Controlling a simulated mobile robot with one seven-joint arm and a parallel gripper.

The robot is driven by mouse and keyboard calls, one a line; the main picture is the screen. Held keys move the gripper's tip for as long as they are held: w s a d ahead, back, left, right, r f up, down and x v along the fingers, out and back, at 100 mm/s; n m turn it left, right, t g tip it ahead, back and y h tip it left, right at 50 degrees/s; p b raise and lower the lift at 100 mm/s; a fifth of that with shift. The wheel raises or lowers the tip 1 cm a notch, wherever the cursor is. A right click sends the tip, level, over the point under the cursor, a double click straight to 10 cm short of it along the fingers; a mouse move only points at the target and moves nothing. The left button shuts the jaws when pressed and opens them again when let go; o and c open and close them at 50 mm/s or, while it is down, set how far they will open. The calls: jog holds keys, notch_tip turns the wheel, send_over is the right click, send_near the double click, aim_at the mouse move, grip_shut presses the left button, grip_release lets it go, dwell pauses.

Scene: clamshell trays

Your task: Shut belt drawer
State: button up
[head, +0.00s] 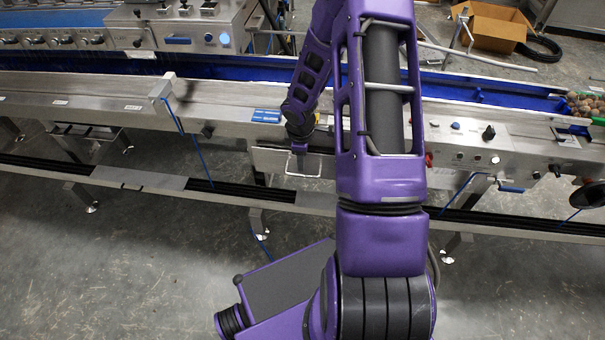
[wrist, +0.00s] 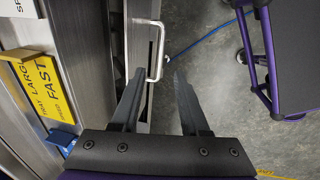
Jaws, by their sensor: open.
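The belt drawer (head: 272,160) is a pale metal front with a bar handle, set below the side rail of the conveyor in the head view. In the wrist view, the drawer front (wrist: 139,40) runs beside the machine's side, and its pale U-shaped handle (wrist: 160,50) sticks out to the right. The front seems to stand out from the frame; how far is hard to tell. My gripper (wrist: 156,75) is open and empty, its fingertips close to the handle's near end. Contact cannot be told. In the head view my gripper (head: 299,148) is at the drawer front, partly hidden by my arm.
The conveyor (head: 120,112) runs across the view, with a lower rail (head: 130,180) beneath it. A control panel with knobs (head: 470,145) is right of my arm. A blue cable (wrist: 205,42) hangs near the handle. The grey floor (head: 120,260) in front is largely clear.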

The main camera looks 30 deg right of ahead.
aim_at(302, 176)
jog(key=f, duration=0.2)
jog(key=w+f+b, duration=0.1)
jog(key=f, duration=0.5)
jog(key=shift+w+d+f+b, duration=0.1)
jog(key=shift+w+d+b, duration=0.1)
jog(key=shift+d+b, duration=0.2)
grip_shut()
dwell(0.9)
